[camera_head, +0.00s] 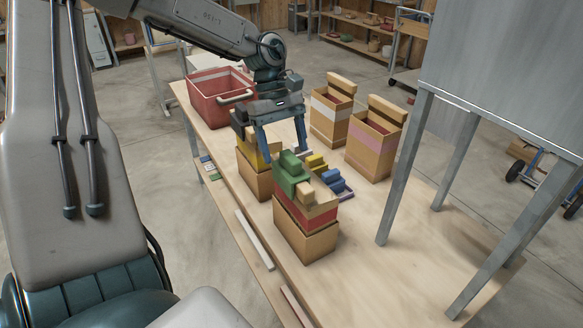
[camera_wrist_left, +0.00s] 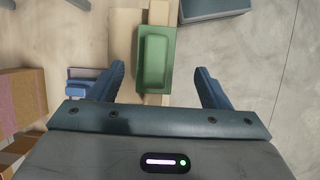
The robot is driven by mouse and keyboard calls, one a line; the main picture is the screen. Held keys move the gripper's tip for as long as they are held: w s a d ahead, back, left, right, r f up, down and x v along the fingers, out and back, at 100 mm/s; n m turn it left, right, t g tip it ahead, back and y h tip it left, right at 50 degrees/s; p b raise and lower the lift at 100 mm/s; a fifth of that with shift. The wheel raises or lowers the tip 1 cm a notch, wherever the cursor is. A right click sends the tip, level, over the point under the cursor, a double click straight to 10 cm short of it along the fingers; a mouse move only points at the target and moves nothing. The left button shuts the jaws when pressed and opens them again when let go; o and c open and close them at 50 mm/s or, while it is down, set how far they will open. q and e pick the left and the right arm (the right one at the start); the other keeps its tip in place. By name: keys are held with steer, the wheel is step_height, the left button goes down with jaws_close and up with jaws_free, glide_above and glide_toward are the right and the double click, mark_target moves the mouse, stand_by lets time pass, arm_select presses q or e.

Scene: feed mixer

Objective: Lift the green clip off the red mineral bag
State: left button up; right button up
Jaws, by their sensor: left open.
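The green clip (camera_head: 290,179) sits on the rolled tan top of the red mineral bag (camera_head: 303,217), a box-like bag with a red band, near the front of the table. My left gripper (camera_head: 283,150) is open, with its fingers pointing down, above and just behind the clip in the head view. In the left wrist view the green clip (camera_wrist_left: 154,58) lies ahead of and between the two open fingers (camera_wrist_left: 160,75), with a gap on both sides. I see no contact. The right gripper is not in view.
A yellow-banded bag (camera_head: 254,182) stands close behind the red one. Blue and yellow pieces lie in a low tray (camera_head: 348,193) beside it. Two open-topped bags (camera_head: 374,148) and a red crate (camera_head: 207,108) stand farther back. Grey metal legs (camera_head: 404,170) rise at the right.

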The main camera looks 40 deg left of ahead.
mark_target(291, 156)
arm_select(q)
steer(key=d+f+p, duration=0.2)
steer(key=f, duration=0.1)
steer(key=shift+d, duration=0.15)
steer(key=shift+d+f, duration=0.15)
steer(key=shift+f, duration=0.4)
steer(key=shift+s, duration=0.1)
steer(key=shift+c, duration=0.9)
steer(key=c, duration=0.7)
steer(key=shift+c, duration=0.9)
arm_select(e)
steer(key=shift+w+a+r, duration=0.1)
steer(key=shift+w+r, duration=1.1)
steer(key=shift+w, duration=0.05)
arm_select(q)
steer(key=shift+r, duration=0.1)
